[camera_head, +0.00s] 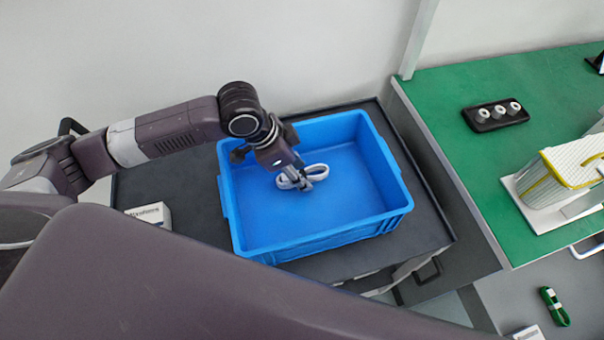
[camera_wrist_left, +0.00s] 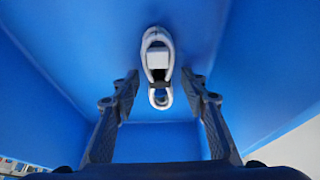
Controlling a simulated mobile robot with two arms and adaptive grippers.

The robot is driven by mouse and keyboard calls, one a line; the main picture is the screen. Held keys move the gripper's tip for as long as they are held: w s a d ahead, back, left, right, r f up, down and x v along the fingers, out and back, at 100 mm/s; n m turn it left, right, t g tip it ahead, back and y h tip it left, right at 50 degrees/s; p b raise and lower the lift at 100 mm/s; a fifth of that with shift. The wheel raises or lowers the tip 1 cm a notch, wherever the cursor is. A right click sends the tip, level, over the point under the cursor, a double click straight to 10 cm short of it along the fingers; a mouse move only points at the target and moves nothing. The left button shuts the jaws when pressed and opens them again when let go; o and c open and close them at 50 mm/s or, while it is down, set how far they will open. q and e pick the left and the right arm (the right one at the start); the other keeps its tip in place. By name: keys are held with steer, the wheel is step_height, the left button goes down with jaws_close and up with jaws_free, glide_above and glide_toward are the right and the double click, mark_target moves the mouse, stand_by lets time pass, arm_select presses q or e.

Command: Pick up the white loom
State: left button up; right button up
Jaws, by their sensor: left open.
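The white loom (camera_head: 317,171) is a looped bundle of white cable lying on the floor of the blue crate (camera_head: 300,243). In the left wrist view the white loom (camera_wrist_left: 157,58) shows as a long loop with a pale block and a dark band near its middle. My left gripper (camera_head: 300,180) reaches down into the crate over the loom and hides part of it. In the left wrist view the left gripper (camera_wrist_left: 165,84) is open, with a finger on either side of the loom's lower end. The fingers look apart from it. My right gripper is not in view.
The crate stands on a dark cart top (camera_head: 400,258), with its walls around my gripper. A small white box (camera_head: 150,214) sits left of the crate. A green table (camera_head: 450,90) at the right bears a black holder (camera_head: 495,115). A green bundle (camera_head: 554,306) lies lower right.

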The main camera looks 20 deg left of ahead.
arm_select(q)
jaws_close()
stand_by(0.3)
steer(key=shift+r, duration=0.1)
